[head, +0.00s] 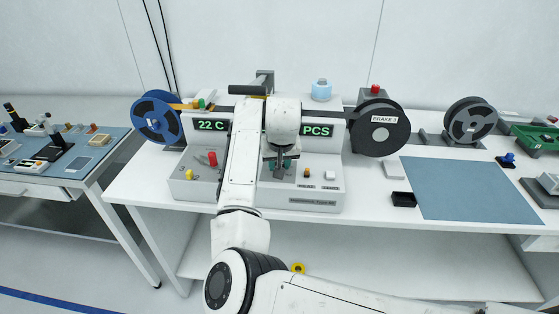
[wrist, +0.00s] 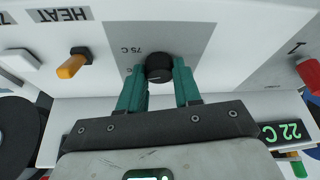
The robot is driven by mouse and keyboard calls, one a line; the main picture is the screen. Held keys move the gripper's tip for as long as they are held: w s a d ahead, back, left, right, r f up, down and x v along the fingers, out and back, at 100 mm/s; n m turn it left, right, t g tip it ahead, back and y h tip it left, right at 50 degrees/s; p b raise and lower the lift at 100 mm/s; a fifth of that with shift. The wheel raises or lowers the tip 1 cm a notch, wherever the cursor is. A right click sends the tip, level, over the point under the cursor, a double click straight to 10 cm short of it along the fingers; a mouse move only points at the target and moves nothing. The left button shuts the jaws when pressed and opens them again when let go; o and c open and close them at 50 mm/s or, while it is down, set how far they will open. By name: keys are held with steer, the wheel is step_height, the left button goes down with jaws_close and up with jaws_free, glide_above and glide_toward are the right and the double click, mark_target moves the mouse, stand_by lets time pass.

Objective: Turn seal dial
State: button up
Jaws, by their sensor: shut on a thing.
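The seal dial (wrist: 159,66) is a black round knob on the grey front panel of the test handler (head: 312,201). A "75 C" mark is printed beside it in the wrist view. My gripper (wrist: 159,76) has its two green fingers on opposite sides of the dial and is shut on it. In the head view my gripper (head: 280,166) reaches down to the panel, and my wrist and fingers hide the dial. The dial's pointer direction cannot be made out clearly.
An orange HEAT switch (wrist: 73,65) and a white button (wrist: 20,60) are near the dial. A red lever (head: 212,159) stands left on the panel. The display (head: 211,125) reads 22 C. Reels flank the machine; a blue mat (head: 470,190) lies clear at right.

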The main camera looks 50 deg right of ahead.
steer(key=m+g+h, duration=0.1)
steer(key=m, duration=0.3)
steer(key=shift+w, duration=0.1)
steer(key=shift+w+a+m+g+h, duration=0.15)
steer(key=shift+m+g, duration=0.25)
steer(key=shift+m, duration=0.7)
steer(key=shift+d+m+g+h, duration=0.1)
steer(key=shift+m+g+h, duration=0.25)
steer(key=shift+m, duration=0.75)
steer(key=shift+r+b, duration=0.1)
steer(key=shift+b, duration=0.2)
steer(key=o, duration=1)
steer(key=shift+o, duration=0.2)
steer(key=b+v, duration=0.1)
steer(key=v, duration=0.9)
steer(key=shift+r, duration=0.4)
steer(key=shift+f, duration=0.1)
